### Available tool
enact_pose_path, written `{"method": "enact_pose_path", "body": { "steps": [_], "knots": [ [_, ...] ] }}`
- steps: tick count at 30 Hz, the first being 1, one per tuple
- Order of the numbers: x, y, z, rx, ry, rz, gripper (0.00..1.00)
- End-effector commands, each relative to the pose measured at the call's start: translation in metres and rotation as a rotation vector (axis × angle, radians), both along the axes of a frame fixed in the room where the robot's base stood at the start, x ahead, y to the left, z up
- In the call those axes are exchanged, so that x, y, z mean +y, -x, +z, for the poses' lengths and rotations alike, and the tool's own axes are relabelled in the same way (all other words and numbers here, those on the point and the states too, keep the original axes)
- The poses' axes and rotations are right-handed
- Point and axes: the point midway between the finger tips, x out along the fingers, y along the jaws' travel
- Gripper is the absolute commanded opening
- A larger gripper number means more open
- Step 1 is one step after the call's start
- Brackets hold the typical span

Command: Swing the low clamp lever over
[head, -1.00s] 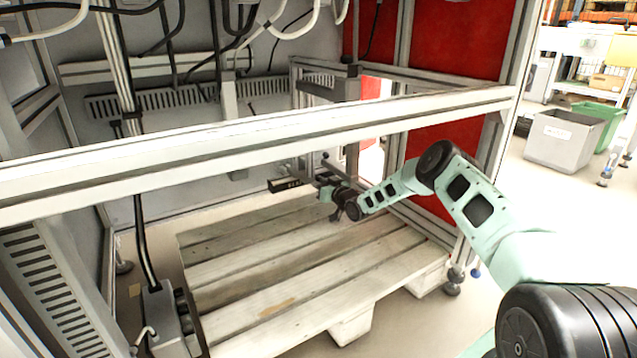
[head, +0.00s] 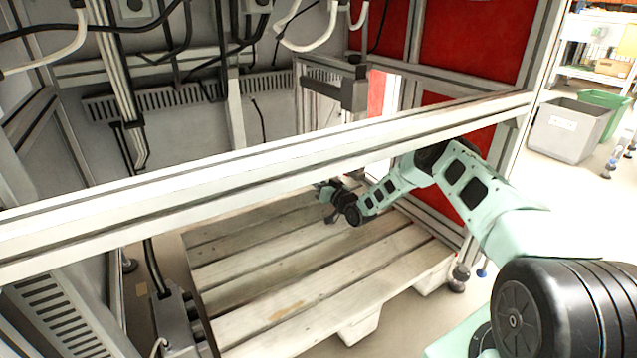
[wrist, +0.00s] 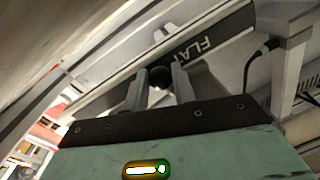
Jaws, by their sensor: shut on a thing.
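In the wrist view my gripper (wrist: 160,88) has its two grey fingers on either side of a dark round knob (wrist: 160,76), which I take to be the end of the clamp lever, and is shut on it. Behind the knob runs a dark bar with pale lettering (wrist: 195,48) that reads in part "FLAT". The lever's arm is hidden behind the knob and fingers. In the head view my gripper (head: 322,190) is low over the pallet, just under the front beam. The beam hides the bar and the lever there.
A wooden pallet (head: 290,265) lies below the gripper. A slatted panel (head: 45,305) and hanging cables stand at the left. Grey and green bins (head: 565,130) stand outside at the right.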

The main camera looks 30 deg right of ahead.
Motion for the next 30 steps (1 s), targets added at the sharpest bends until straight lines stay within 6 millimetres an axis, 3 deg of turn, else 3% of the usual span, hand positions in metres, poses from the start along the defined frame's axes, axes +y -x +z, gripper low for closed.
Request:
{"method": "enact_pose_path", "body": {
  "steps": [24, 25, 26, 27, 30],
  "knots": [
    [-0.0008, 0.0011, -0.0039, 0.009, 0.0, -0.001, 0.0],
    [-0.0008, 0.0012, -0.0039, 0.009, 0.0, -0.001, 0.35],
    [-0.0007, 0.0011, -0.0038, 0.009, 0.0, -0.001, 0.43],
    [-0.0008, 0.001, -0.0035, 0.008, 0.0, -0.002, 0.48],
    [-0.0006, 0.0007, -0.0026, 0.006, 0.001, -0.001, 0.48]
  ]
}}
